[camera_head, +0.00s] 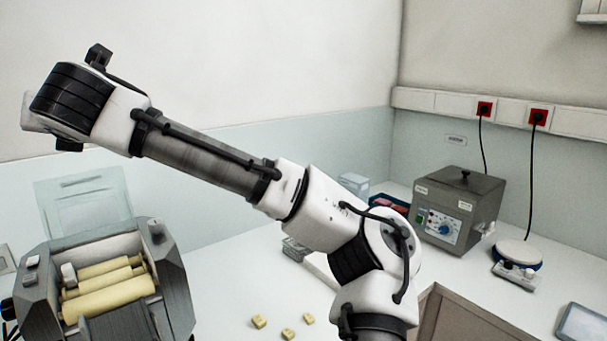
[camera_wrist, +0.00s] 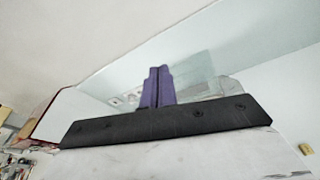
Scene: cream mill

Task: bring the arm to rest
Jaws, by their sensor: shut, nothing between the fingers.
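My arm crosses the head view from the lower right up to the upper left, raised above the white bench (camera_head: 225,300). Its far end is over the left side, in front of the wall, and the fingers are hidden in that view. In the wrist view my gripper (camera_wrist: 157,88) shows as two purple fingers side by side, shut and empty, beyond a black bar. The fingers touch nothing that I can see. A pale wall and a clear panel are behind them.
A grey mill (camera_head: 175,285) with cream rollers stands at the lower left. Several small yellow blocks (camera_head: 259,321) lie on the bench. A grey heated box (camera_head: 462,212) with a dial and a round-topped device (camera_head: 518,252) stand at the right. The air around the raised arm looks clear.

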